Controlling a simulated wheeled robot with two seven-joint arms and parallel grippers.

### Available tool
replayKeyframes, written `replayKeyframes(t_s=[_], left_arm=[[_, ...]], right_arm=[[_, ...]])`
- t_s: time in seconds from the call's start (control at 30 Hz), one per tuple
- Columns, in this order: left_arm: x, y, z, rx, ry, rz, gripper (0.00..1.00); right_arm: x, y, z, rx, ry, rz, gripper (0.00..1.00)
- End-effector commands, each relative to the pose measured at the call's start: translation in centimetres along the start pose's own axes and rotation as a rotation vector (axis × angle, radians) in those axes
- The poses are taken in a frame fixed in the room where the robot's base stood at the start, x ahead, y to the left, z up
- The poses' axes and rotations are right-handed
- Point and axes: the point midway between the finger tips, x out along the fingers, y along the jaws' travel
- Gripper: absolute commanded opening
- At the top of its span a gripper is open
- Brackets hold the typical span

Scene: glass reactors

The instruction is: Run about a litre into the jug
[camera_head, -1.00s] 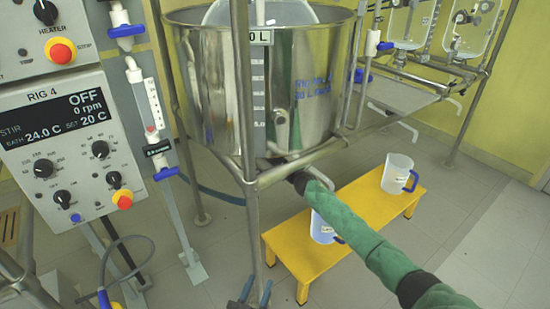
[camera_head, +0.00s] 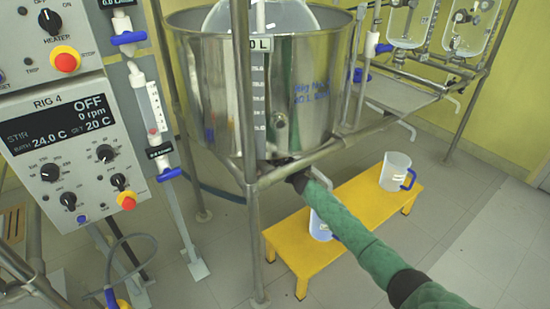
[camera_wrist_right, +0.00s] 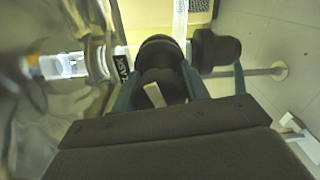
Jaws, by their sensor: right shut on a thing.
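My right arm reaches in from the right, and its gripper (camera_head: 284,170) is at the underside of the steel vessel (camera_head: 195,100). In the right wrist view the gripper (camera_wrist_right: 158,88) has its teal fingers around a dark valve part (camera_wrist_right: 158,55) on the outlet pipe. A jug (camera_head: 319,228) stands on the yellow stool (camera_head: 350,205), partly hidden behind my right arm; its level cannot be seen. A second clear jug (camera_head: 396,170) with a blue handle stands at the stool's far end and looks empty. My left gripper is not in view.
The rig control box (camera_head: 70,135) stands at the left, with its display reading OFF. Frame posts (camera_head: 245,120) rise in front of the vessel. Glass reactors (camera_head: 470,28) hang at the back right. Floor to the right is clear.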

Motion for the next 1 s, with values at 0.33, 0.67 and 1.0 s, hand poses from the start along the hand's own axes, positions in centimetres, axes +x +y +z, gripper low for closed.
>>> replayKeyframes(t_s=[0.33, 0.67, 1.0], left_arm=[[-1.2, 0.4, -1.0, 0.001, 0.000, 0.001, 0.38], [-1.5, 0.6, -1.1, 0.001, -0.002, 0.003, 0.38], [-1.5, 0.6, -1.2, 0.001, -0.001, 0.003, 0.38]], right_arm=[[0.0, 0.1, 0.3, 0.166, -0.004, -0.001, 0.22], [0.0, 0.0, 0.4, 0.237, -0.004, -0.001, 0.22], [-0.1, -0.1, 0.4, 0.242, -0.005, -0.001, 0.22]])
